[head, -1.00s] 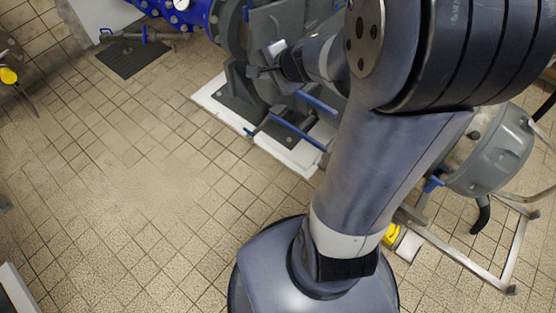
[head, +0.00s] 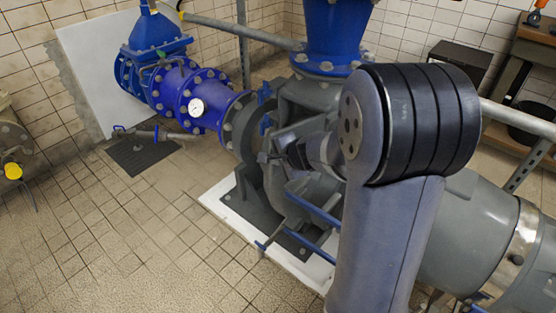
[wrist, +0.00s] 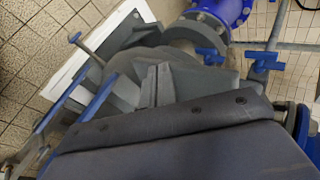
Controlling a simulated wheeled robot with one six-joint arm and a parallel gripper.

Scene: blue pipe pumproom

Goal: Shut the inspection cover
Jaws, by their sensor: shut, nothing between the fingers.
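My gripper (head: 267,157) is shut and empty in the head view, close in front of the grey pump casing (head: 310,95). I cannot tell whether it touches anything. A flat grey plate (wrist: 205,88) lies beyond my wrist in the wrist view; it may be the inspection cover, but its edges are partly hidden. My arm hides much of the casing in the head view, so I cannot tell how far the cover stands open. Blue wing knobs (wrist: 264,62) show beside the plate.
Blue bars (head: 315,210) stick out low beside the pump, above its white plinth (head: 215,199). The tiled floor (head: 120,240) at left is clear. A dark floor grate (head: 143,154) lies behind it.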

